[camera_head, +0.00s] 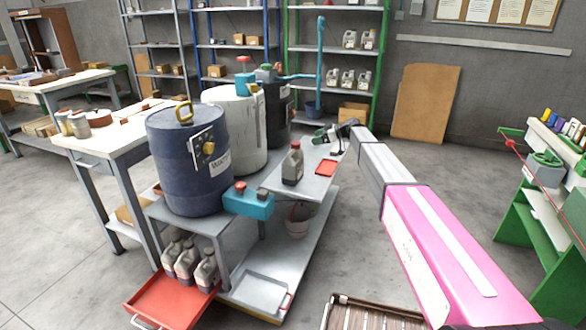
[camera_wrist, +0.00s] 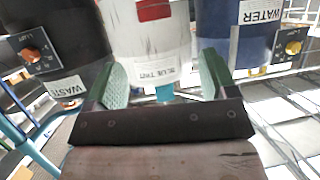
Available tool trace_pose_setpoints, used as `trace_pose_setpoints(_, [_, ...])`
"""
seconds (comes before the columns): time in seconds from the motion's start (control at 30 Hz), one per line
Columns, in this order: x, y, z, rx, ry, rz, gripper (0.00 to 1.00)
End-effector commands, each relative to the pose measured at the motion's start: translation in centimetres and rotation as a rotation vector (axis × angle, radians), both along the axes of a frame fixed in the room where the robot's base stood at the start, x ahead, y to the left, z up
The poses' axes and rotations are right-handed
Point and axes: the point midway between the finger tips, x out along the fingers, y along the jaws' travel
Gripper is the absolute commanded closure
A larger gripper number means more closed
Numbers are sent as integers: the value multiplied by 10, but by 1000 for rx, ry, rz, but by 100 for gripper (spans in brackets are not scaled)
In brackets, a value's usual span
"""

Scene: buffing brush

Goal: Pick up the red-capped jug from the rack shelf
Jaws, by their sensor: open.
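A grey jug with a red cap (camera_head: 292,166) stands upright on the upper shelf of the rack (camera_head: 318,182), in front of the white drum. My gripper (camera_head: 320,135) is beyond the jug and to its right in the head view, apart from it. In the wrist view my gripper (camera_wrist: 164,78) is open, with its two green-padded fingers wide apart and nothing held between them. The white drum shows behind them. I cannot make out the jug in the wrist view.
A dark blue drum (camera_head: 180,165), a white drum (camera_head: 222,125) and a black drum (camera_head: 284,118) stand along the rack. Several jugs (camera_head: 186,260) stand low at the front.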

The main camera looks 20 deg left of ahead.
Motion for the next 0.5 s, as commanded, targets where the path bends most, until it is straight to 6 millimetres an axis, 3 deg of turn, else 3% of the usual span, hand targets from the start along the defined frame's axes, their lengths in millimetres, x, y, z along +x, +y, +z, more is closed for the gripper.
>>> trace_pose_setpoints(0.3, [-2, 40, -17, -1, 1, 1, 21])
trace_pose_setpoints(0.5, [-2, 51, -23, -1, 1, -2, 21])
